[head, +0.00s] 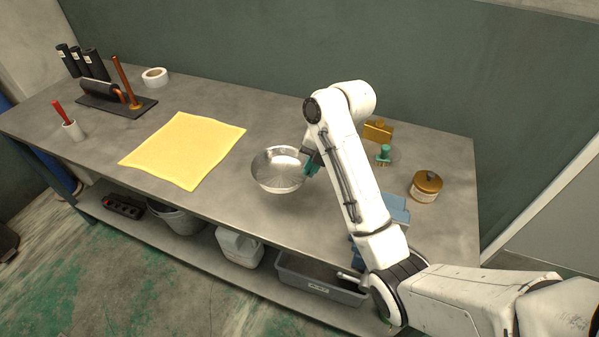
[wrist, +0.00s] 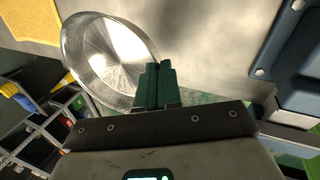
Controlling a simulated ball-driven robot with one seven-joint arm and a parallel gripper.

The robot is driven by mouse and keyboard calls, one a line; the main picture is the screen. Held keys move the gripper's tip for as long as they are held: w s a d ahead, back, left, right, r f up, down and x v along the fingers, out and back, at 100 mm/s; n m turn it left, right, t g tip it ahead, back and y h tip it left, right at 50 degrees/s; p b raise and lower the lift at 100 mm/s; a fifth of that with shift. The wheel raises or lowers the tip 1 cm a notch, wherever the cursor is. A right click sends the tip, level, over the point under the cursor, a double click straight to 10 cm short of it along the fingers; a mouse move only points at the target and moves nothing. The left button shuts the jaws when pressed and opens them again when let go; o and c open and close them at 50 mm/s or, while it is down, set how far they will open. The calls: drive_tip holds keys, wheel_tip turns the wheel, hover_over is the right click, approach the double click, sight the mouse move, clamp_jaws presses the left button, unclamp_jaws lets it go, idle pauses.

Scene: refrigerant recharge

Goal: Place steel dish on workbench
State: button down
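The steel dish (head: 277,177) is a shiny, round, shallow bowl, seen near the middle of the workbench (head: 235,197) in the head view. My gripper (head: 312,163) is at the dish's right rim, its green fingers close together. In the wrist view the dish (wrist: 98,62) lies to the left of the fingers (wrist: 156,85), which look shut on its rim. The dish looks slightly tilted. I cannot tell whether its base touches the bench top. My arm hides part of the bench to the right of the dish.
A yellow cloth (head: 183,150) lies left of the dish. To the right are a brass block (head: 378,131), a green-knobbed fitting (head: 383,154), a brass-lidded jar (head: 426,187) and a blue item (head: 396,208). Bare bench surrounds the dish. A grey bin (head: 318,278) sits on the lower shelf.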

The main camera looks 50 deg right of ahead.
drive_tip(key=w+d+f+b, duration=0.1)
drive_tip(key=w+d+f, duration=0.2)
drive_tip(key=w+d+f+b, duration=0.1)
drive_tip(key=w+d+f, duration=0.2)
drive_tip(key=f, duration=0.1)
drive_tip(key=shift+w, duration=0.35)
drive_tip(key=shift+w+d+f, duration=0.15)
drive_tip(key=shift+w+f, duration=0.05)
drive_tip(key=shift+f, duration=0.25)
drive_tip(key=shift+f+p, duration=0.4)
drive_tip(key=shift+f, duration=1.15)
drive_tip(key=shift+f, duration=0.1)
drive_tip(key=c, duration=1.7)
unclamp_jaws()
drive_tip(key=shift+c, duration=0.2)
drive_tip(key=o, duration=0.4)
